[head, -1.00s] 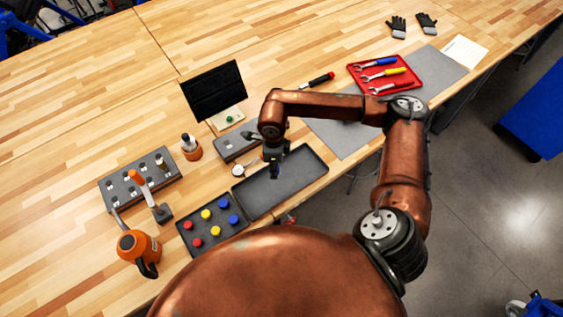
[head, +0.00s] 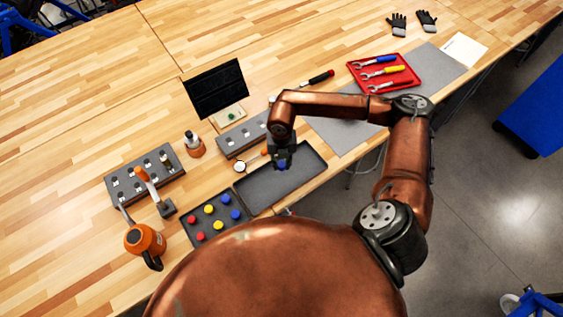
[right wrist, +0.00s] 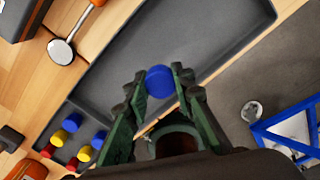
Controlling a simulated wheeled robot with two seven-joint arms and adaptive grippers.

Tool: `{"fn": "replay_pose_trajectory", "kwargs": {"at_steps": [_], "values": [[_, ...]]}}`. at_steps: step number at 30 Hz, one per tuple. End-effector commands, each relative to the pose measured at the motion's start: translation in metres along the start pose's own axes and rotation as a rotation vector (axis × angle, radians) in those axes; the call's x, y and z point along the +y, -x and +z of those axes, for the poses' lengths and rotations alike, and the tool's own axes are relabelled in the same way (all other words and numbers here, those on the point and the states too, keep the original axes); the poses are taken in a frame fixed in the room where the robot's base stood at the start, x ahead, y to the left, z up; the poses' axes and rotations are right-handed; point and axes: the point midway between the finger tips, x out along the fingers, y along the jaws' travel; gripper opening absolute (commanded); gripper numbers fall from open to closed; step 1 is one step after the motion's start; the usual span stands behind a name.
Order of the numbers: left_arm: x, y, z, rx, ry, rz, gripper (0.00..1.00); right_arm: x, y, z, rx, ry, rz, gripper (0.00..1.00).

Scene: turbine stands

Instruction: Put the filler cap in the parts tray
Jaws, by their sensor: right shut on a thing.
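My right gripper (head: 282,161) is shut on a round blue cap (head: 283,167), which fits the filler cap. In the right wrist view the cap (right wrist: 160,81) sits between the two fingertips. The dark grey, shallow tray (head: 258,197), likely the parts tray, lies flat on the bench and is empty. In the head view the gripper and cap are over its far part. In the right wrist view the tray floor (right wrist: 200,35) shows behind the cap. I cannot tell how high the cap is. My left gripper is not in view.
A dark holder (head: 207,233) with several red, yellow and blue caps adjoins the tray. A small round mirror-like tool (head: 240,166) lies beside the tray's far edge. A grey block (head: 243,135), an orange can (head: 145,240) and a red wrench tray (head: 386,73) stand around.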

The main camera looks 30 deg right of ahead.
Motion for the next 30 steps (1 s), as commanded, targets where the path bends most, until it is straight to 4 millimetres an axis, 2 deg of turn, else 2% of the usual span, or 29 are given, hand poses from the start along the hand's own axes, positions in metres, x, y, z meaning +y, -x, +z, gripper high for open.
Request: {"fn": "replay_pose_trajectory", "kwargs": {"at_steps": [16, 21, 30], "values": [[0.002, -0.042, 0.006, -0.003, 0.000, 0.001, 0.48, 0.000, -0.068, 0.000, 0.001, 0.003, 0.000, 0.00], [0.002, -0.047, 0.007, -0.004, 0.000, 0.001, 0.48, 0.000, -0.075, 0.000, 0.000, 0.003, 0.000, 0.00], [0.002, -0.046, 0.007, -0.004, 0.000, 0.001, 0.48, 0.000, -0.074, 0.000, 0.000, 0.003, 0.000, 0.00]]}}
